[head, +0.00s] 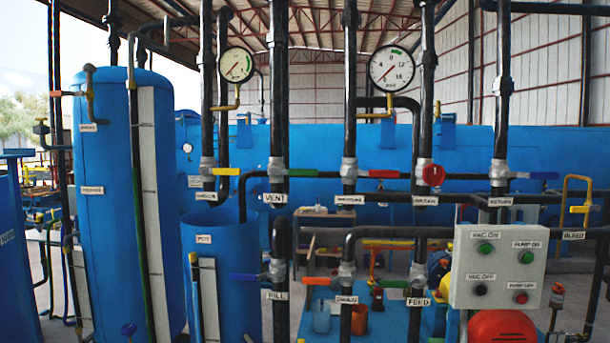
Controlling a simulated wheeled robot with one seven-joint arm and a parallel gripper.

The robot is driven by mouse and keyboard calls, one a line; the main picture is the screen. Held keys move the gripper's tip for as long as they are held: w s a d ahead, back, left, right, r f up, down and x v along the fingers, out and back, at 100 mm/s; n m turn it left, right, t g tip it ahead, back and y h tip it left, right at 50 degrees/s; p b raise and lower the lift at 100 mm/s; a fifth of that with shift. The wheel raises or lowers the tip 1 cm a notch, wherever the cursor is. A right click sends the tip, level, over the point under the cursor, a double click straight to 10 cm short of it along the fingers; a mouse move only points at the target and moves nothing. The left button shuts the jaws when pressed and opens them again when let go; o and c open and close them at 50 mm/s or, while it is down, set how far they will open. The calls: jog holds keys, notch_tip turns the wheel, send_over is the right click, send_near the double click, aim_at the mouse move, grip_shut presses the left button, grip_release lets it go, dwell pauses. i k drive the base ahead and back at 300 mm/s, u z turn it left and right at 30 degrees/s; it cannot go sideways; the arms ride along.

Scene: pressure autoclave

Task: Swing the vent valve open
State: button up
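The vent valve (277,170) is a grey fitting on a black vertical pipe left of the picture's middle, with a white VENT label (275,198) just below it. My gripper is not in view, and nothing touches the lever.
A blue lever (245,277) and an orange lever (318,281) sit below. A control box (499,268) stands at lower right. Gauges (391,68) hang above.

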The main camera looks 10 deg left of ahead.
aim_at(295, 173)
jog(key=u, duration=0.2)
jog(key=i, duration=1.3)
jog(key=z, duration=0.3)
